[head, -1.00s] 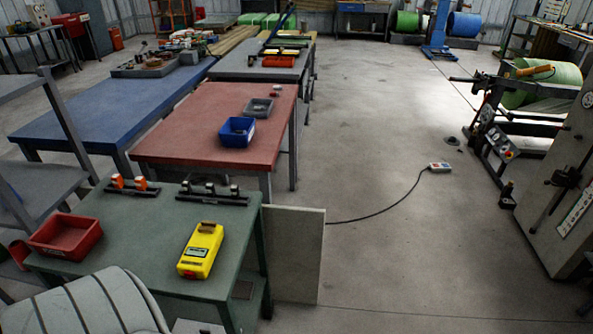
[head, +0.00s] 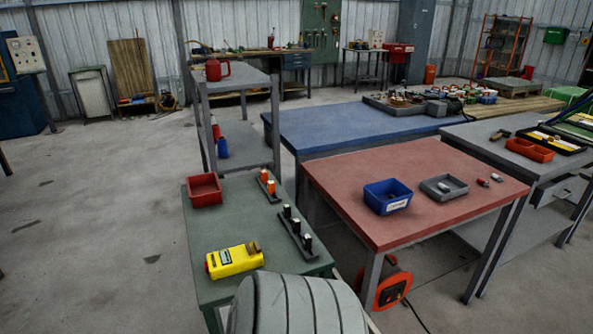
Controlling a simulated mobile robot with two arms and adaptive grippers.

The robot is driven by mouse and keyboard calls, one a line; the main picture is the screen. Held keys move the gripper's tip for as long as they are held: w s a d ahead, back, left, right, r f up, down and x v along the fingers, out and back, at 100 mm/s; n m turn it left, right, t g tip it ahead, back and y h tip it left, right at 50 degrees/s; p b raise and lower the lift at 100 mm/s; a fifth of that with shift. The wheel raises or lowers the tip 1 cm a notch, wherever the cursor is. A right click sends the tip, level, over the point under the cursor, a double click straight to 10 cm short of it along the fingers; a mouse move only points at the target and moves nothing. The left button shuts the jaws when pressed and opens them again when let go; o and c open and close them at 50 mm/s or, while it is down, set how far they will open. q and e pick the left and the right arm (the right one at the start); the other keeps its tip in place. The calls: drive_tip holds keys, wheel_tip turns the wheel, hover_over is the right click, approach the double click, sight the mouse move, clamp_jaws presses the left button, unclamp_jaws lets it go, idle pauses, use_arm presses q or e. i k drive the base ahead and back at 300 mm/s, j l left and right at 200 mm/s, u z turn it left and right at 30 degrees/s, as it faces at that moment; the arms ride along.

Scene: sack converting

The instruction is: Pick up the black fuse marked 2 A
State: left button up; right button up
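A black rack (head: 296,236) on the green table (head: 215,227) holds 3 small upright pieces, dark with pale parts. The nearest is a black piece (head: 308,243). Any 2 A marking is too small to read, so I cannot tell which piece carries it. Another rack (head: 269,189) just behind it holds orange pieces (head: 271,187). Small loose pieces, one reddish (head: 482,182) and one pale (head: 497,177), lie on the red table (head: 440,212); I cannot tell what they are. Neither of my grippers is in view.
A yellow device (head: 233,261) and a red bin (head: 205,189) sit on the green table. A blue bin (head: 387,196) and a grey tray (head: 444,187) stand on the red table. An orange cable reel (head: 393,288) is under it. The floor at left is open.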

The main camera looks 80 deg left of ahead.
sight(296, 221)
drive_tip(key=i+u, duration=0.2)
drive_tip(key=u, duration=0.25)
drive_tip(key=i+u, duration=0.25)
drive_tip(key=u, duration=0.25)
drive_tip(key=i+l+u, duration=0.1)
drive_tip(key=u, duration=0.35)
drive_tip(key=i+l+u, duration=0.2)
drive_tip(key=u, duration=0.25)
drive_tip(key=i+l, duration=0.05)
drive_tip(key=i, duration=0.05)
